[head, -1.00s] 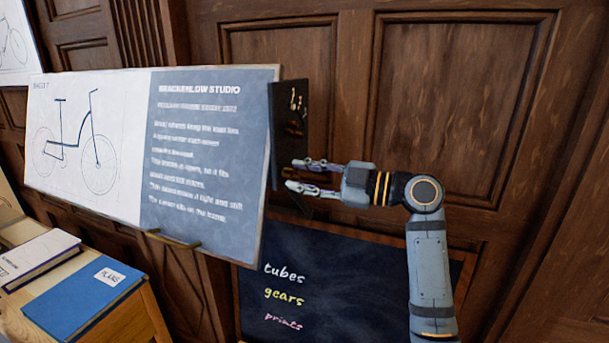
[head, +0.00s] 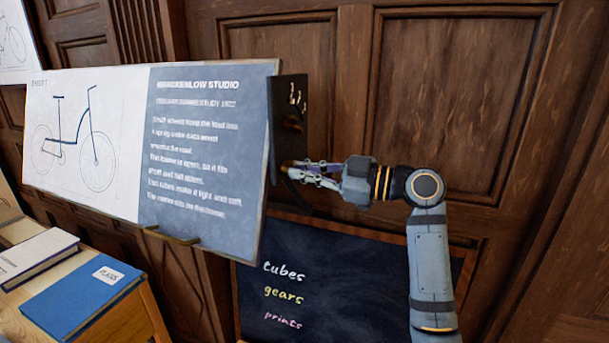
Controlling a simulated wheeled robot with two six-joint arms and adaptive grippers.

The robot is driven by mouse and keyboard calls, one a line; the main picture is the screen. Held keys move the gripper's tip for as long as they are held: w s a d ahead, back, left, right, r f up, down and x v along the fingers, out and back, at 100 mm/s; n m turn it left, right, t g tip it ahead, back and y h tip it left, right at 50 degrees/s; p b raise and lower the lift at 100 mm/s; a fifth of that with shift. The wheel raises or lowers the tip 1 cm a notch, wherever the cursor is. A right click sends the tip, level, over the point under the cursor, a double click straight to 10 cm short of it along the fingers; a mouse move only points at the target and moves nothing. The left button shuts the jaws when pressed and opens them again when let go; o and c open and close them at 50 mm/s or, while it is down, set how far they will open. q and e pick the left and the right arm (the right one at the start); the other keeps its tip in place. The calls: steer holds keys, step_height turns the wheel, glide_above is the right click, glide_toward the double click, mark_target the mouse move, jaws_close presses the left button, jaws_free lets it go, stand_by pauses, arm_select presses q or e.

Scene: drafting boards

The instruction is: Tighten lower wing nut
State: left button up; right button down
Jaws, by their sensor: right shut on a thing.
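The lower wing nut (head: 286,163) is a small brass piece on the dark bracket (head: 289,128) at the right edge of the drafting board (head: 205,160). It is mostly hidden by my fingertips. My right gripper (head: 296,170) reaches in from the right and is shut on the lower wing nut. The upper wing nut (head: 297,98) shows as small upright metal prongs near the top of the bracket, clear of the gripper. My left gripper is out of view.
A dark chalkboard (head: 340,285) with handwritten words stands below the arm. A blue book (head: 80,305) and a white book (head: 35,258) lie on a wooden table at lower left.

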steer(key=shift+m+p, duration=4.3)
steer(key=shift+m, duration=7.5)
steer(key=c, duration=1.3)
jaws_free()
steer(key=shift+w, duration=0.1)
